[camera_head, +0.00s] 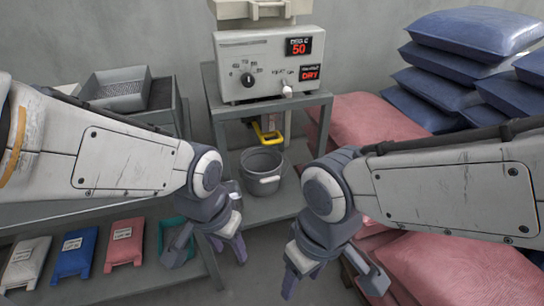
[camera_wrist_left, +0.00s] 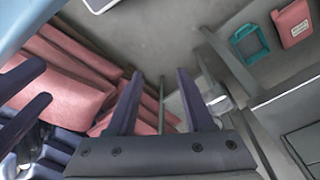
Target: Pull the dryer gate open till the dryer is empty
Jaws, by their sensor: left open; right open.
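The dryer (camera_head: 262,68) is a pale box on a grey stand at the back, with red displays reading 50 and DRY. The yellow gate handle (camera_head: 268,134) sits below it, just above a grey bucket (camera_head: 262,172). The dryer's inside is hidden, and I cannot tell how far the gate is open. My left gripper (camera_head: 210,250) is open and empty, low in front of the stand and nearer to me than the bucket. Its two fingers (camera_wrist_left: 160,95) stand apart in the left wrist view. My right gripper (camera_head: 328,282) is open and empty, low to the right.
Pink sacks (camera_head: 375,122) and blue sacks (camera_head: 475,35) are piled at the right. A grey tray (camera_head: 118,88) stands on the left bench. Small white, blue and red bags and a teal item (camera_head: 172,232) lie on its lower shelf. The floor between my grippers is clear.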

